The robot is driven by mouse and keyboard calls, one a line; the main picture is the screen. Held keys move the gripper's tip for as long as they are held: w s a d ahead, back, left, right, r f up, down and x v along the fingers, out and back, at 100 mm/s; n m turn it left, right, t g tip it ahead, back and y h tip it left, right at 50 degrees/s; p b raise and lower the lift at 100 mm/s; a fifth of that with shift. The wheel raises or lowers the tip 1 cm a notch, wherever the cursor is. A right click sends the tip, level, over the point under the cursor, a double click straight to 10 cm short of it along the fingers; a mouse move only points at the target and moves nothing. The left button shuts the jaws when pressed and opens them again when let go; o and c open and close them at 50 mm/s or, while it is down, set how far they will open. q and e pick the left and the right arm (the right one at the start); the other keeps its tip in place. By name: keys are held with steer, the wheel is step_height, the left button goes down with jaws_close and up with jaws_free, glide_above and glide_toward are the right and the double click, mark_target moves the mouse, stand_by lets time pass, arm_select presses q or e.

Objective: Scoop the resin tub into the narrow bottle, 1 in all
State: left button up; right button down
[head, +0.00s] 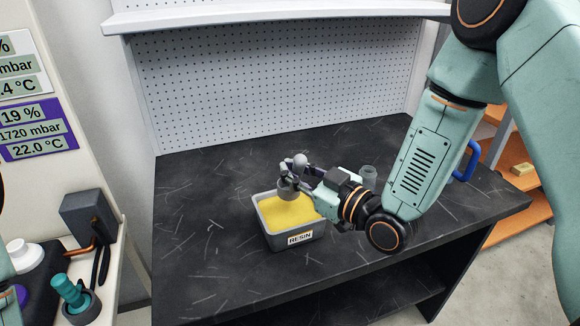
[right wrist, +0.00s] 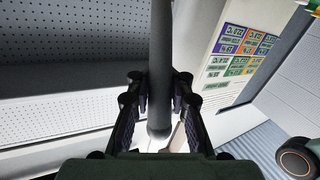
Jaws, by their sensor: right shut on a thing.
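The resin tub (head: 315,236) is a grey box with a RESIN label and yellow contents, standing on the black bench. My right gripper (head: 306,174) is shut on a grey scoop (head: 288,188), whose round cup is over the tub's back part. I cannot tell whether the cup touches the yellow contents or holds any. In the right wrist view the scoop's dark handle (right wrist: 160,60) runs between the two fingers (right wrist: 160,95). A small grey, clear-looking vessel (head: 368,174), perhaps the narrow bottle, stands behind my right wrist, its lower part hidden. My left gripper is not in view.
The black bench top (head: 200,215) is clear left of the tub. A blue handle (head: 470,160) shows at the right, partly behind my arm. A pegboard (head: 270,85) with a shelf (head: 270,17) closes the back. A side unit with fittings (head: 75,295) stands at the left.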

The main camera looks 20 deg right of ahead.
mark_target(292, 192)
steer(key=shift+a+f+b, duration=0.1)
steer(key=shift+f+b, duration=0.2)
steer(key=shift+f, duration=0.35)
step_height(292, 192, down, 5)
steer(key=b, duration=0.4)
steer(key=shift+f, duration=0.1)
steer(key=shift+f+b, duration=0.8)
steer(key=shift+b, duration=0.15)
steer(key=shift+f+b, duration=0.4)
steer(key=shift+f, duration=0.1)
steer(key=shift+a, duration=0.5)
